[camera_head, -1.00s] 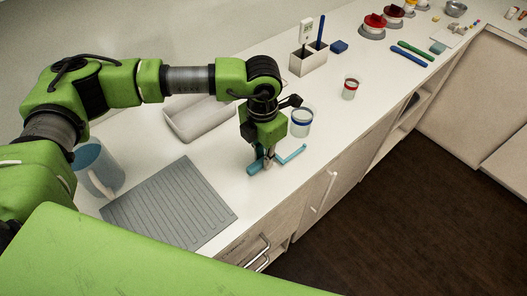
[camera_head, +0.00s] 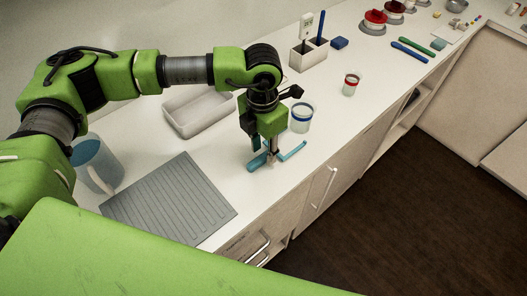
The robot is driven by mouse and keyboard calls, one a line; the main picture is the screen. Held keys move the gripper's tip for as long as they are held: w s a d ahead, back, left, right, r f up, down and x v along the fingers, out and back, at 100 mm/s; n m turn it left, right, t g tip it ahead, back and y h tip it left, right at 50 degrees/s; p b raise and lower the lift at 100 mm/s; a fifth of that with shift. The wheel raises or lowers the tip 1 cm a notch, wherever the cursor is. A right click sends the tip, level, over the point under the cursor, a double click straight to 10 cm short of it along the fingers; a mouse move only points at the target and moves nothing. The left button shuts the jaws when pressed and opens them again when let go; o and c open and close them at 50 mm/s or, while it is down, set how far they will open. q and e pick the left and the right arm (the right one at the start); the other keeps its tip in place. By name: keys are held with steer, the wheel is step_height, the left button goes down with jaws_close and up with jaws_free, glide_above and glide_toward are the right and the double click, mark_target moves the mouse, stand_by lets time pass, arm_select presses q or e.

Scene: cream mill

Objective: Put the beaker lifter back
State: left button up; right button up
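The beaker lifter (camera_head: 291,151) is a teal tool with a bent arm. It is at the front edge of the white counter, in the middle of the view. My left gripper (camera_head: 271,157) points down over it, its fingers close together on the lifter's middle. It looks shut on the lifter, with teal parts showing on both sides of the fingers. I cannot tell whether the lifter touches the counter. My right gripper is not in view.
A beaker with a blue band (camera_head: 301,119) stands close behind the lifter. A grey ribbed mat (camera_head: 168,200) lies to the left, with a blue jug (camera_head: 97,167) beyond it. A white tray (camera_head: 199,112) and a holder (camera_head: 308,58) stand behind. A red-banded beaker (camera_head: 350,84) is farther right.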

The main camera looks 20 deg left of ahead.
mark_target(263, 156)
arm_select(q)
step_height(263, 156, up, 11)
steer(key=b, duration=0.2)
steer(key=shift+b, duration=0.4)
steer(key=shift+s+f, duration=0.15)
steer(key=shift+f, duration=0.05)
